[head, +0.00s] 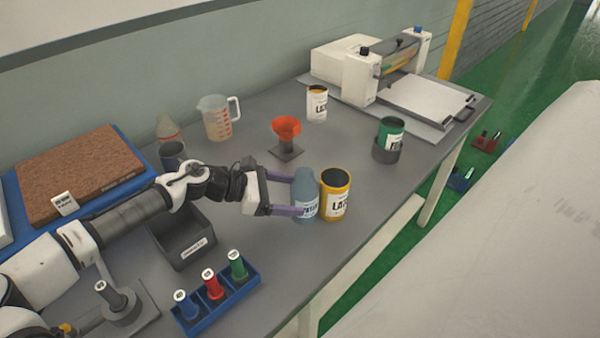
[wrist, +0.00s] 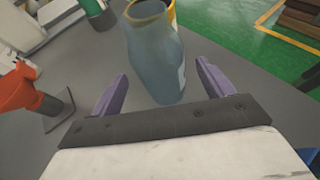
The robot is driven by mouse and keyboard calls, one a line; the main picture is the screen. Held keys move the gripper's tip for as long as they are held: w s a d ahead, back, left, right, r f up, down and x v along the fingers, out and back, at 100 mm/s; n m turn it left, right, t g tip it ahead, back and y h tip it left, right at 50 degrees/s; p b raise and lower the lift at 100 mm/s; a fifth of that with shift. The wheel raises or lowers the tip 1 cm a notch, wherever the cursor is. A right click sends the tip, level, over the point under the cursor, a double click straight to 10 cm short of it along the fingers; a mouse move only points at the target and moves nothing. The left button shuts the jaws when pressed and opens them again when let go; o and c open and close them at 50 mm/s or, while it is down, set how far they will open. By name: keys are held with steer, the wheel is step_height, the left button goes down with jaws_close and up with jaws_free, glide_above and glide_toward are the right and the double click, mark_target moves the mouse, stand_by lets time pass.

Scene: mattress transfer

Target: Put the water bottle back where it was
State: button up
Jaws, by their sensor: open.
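The water bottle (head: 305,196) is a translucent blue-grey bottle with a printed label, upright on the grey table. Behind it in the wrist view, and at its right in the head view, stands a yellow-banded can (head: 337,196), very close to it. My gripper (head: 290,194) is open, with its purple fingers pointing at the bottle. In the wrist view the bottle (wrist: 156,55) stands ahead of and between the open fingertips (wrist: 160,82). I cannot tell whether a finger touches it.
An orange funnel (head: 287,130) on a stand, a measuring jug (head: 217,118) and a green can (head: 390,136) stand farther back. A dark bin (head: 183,240) and a blue rack (head: 216,296) of spools lie nearer. The table's front edge runs right of the yellow can.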

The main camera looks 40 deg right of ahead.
steer(key=b+v, duration=0.1)
steer(key=v, duration=0.7)
steer(key=shift+w+a+b, duration=0.2)
steer(key=shift+a+b, duration=0.05)
steer(key=shift+b, duration=0.15)
steer(key=shift+s, duration=0.15)
